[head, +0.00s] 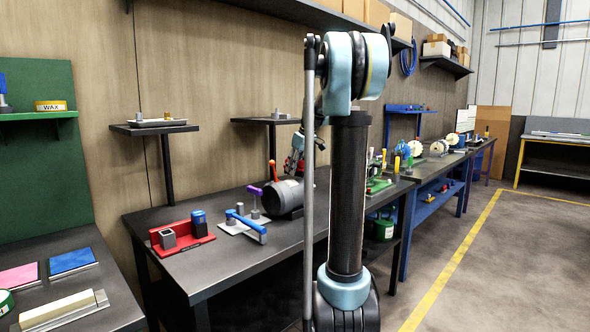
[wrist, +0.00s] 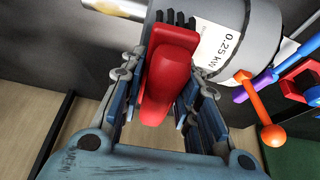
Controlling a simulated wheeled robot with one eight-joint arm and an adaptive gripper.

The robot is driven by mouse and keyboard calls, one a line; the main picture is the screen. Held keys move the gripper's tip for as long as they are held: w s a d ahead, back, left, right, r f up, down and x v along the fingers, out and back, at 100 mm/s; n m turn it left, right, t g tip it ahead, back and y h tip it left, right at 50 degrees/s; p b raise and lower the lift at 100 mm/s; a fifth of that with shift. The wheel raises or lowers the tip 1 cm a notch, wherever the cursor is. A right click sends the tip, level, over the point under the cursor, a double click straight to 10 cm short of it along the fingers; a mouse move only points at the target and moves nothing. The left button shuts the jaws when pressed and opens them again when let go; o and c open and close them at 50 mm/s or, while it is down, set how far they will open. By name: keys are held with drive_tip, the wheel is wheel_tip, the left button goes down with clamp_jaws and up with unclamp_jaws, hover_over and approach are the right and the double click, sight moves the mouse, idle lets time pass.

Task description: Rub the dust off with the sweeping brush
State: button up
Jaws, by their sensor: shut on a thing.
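My gripper (wrist: 165,85) is shut on the red handle of the sweeping brush (wrist: 168,75) in the wrist view. Its dark bristles (wrist: 176,17) point at the grey motor (wrist: 228,30), which has a metal shaft and a white "0.25 kW" label. I cannot tell whether the bristles touch the motor. In the head view, my gripper (head: 294,168) is above the motor (head: 284,197) on the dark bench, partly behind my arm, with a bit of red beside it. No dust can be made out in either view.
An orange-knobbed lever (wrist: 272,132) stands close beside the motor. Left of it on the bench (head: 215,265) are a purple-handled clamp (head: 253,198), a blue-handled tool (head: 247,227) and a red holder (head: 186,241). The front bench edge is clear.

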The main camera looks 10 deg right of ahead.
drive_tip(key=shift+f, duration=0.65)
drive_tip(key=shift+s+a+r, duration=0.1)
drive_tip(key=shift+s+a, duration=0.7)
drive_tip(key=shift+a, duration=0.3)
drive_tip(key=shift+s+a, duration=0.75)
drive_tip(key=shift+a, duration=0.3)
drive_tip(key=shift+w+d, duration=0.8)
drive_tip(key=shift+d, duration=0.3)
drive_tip(key=shift+w+d, duration=0.75)
drive_tip(key=shift+d, duration=0.3)
drive_tip(key=shift+s+a, duration=0.8)
drive_tip(key=shift+a, duration=0.25)
drive_tip(key=shift+s+a, duration=0.75)
drive_tip(key=shift+a, duration=0.3)
drive_tip(key=shift+w+d+f, duration=0.15)
drive_tip(key=shift+w+d, duration=0.6)
drive_tip(key=shift+d, duration=0.3)
drive_tip(key=shift+w+d+f, duration=0.1)
drive_tip(key=shift+w+d, duration=0.65)
drive_tip(key=shift+d, duration=0.3)
drive_tip(key=shift+s+a, duration=0.8)
drive_tip(key=shift+a, duration=0.3)
drive_tip(key=shift+s+a, duration=0.8)
drive_tip(key=shift+a, duration=0.25)
drive_tip(key=shift+r, duration=0.15)
